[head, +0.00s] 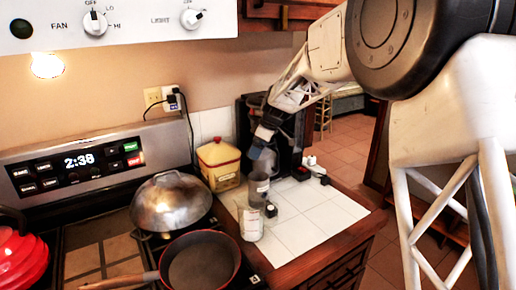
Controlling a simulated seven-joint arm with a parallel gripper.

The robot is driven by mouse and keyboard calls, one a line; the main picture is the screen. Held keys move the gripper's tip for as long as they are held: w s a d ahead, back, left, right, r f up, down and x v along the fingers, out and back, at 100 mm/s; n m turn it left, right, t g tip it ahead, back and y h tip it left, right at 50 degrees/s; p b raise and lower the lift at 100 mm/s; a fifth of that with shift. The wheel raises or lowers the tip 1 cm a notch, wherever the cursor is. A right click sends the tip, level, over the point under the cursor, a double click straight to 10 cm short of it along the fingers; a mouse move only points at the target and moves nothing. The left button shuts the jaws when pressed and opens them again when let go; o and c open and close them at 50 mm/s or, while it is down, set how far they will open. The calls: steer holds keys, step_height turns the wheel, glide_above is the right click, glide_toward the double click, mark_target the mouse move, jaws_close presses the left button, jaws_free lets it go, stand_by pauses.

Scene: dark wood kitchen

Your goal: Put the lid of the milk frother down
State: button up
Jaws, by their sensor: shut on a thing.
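My gripper (264,143) points down over the tiled counter, in front of a dark coffee machine. It is shut on a small bluish-grey thing, which looks like the lid (262,159) of the milk frother; its outline is blurred and partly hidden. Just below it stands a grey cylinder (258,188), which looks like the milk frother, upright on the white tiles. The lid appears above the cylinder's top; I cannot tell whether they touch.
A white can (251,224) and a small dark block (271,210) stand close to the cylinder. A yellow box with a red lid (219,164) is at left. The stove holds a domed pan (172,204) and a frying pan (200,262). White tiles (325,218) at right are clear.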

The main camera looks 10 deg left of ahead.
steer(key=shift+d, duration=0.1)
steer(key=s+d+f+m, duration=0.1)
steer(key=s+d+f, duration=0.4)
steer(key=s+d, duration=0.25)
steer(key=s+d+f, duration=0.4)
steer(key=s+d, duration=0.2)
steer(key=d, duration=0.3)
steer(key=n+g, duration=0.2)
steer(key=n, duration=0.4)
glide_above(267, 269)
steer(key=d, duration=0.1)
step_height(267, 269, down, 2)
steer(key=shift+w+d+f, duration=0.1)
steer(key=shift+w+f, duration=0.1)
steer(key=shift+w, duration=0.05)
steer(key=shift+f, duration=0.1)
steer(key=shift+m, duration=0.3)
steer(key=shift+f, duration=3)
steer(key=shift+f, duration=1.9)
steer(key=shift+f, duration=0.1)
